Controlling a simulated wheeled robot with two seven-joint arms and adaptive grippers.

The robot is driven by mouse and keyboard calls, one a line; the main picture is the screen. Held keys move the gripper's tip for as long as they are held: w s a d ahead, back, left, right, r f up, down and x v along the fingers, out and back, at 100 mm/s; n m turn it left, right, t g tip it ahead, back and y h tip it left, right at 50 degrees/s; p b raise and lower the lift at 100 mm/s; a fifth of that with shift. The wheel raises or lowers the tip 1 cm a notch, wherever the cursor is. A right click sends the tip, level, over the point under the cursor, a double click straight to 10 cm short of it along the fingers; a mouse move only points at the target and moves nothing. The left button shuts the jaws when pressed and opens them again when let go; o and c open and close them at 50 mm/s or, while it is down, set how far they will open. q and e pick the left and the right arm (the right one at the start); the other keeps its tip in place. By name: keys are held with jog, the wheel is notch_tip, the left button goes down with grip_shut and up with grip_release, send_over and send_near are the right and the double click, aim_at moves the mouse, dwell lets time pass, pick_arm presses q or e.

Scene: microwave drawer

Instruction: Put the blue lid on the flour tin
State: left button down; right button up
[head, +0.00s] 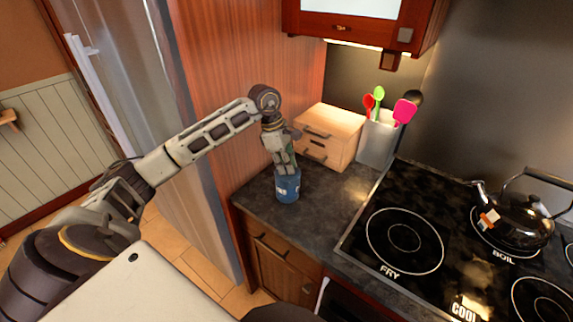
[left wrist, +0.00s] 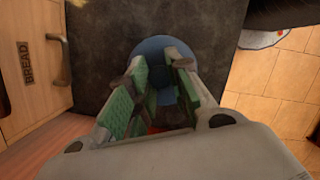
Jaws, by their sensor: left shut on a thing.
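The blue flour tin (head: 288,190) with a small pale label stands upright on the dark counter near its left end. My left gripper (head: 286,169) points down directly over the tin's top. In the left wrist view, the green-padded fingers (left wrist: 160,88) are closed over a round blue top (left wrist: 149,45), which I take to be the blue lid, and are shut on its middle part. The lid is at the tin's mouth, but the fingers hide the rim, so I cannot tell whether it sits flush. My right gripper is not in view.
A wooden bread box (head: 328,138) stands behind the tin, beside a white utensil holder (head: 376,142). The black stove (head: 420,225) with a kettle (head: 520,218) is to the right. A fridge (head: 165,120) is at left. Counter right of the tin is clear.

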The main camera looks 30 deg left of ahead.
pick_arm(q)
jog(key=shift+f, duration=0.2)
dwell(0.6)
jog(key=c, duration=0.8)
grip_release()
jog(key=shift+o, duration=0.2)
jog(key=shift+r, duration=0.15)
jog(key=shift+r+p, duration=0.45)
jog(key=shift+r, duration=0.75)
jog(key=shift+r+p, duration=1.2)
jog(key=shift+r, duration=1)
jog(key=shift+s, duration=0.15)
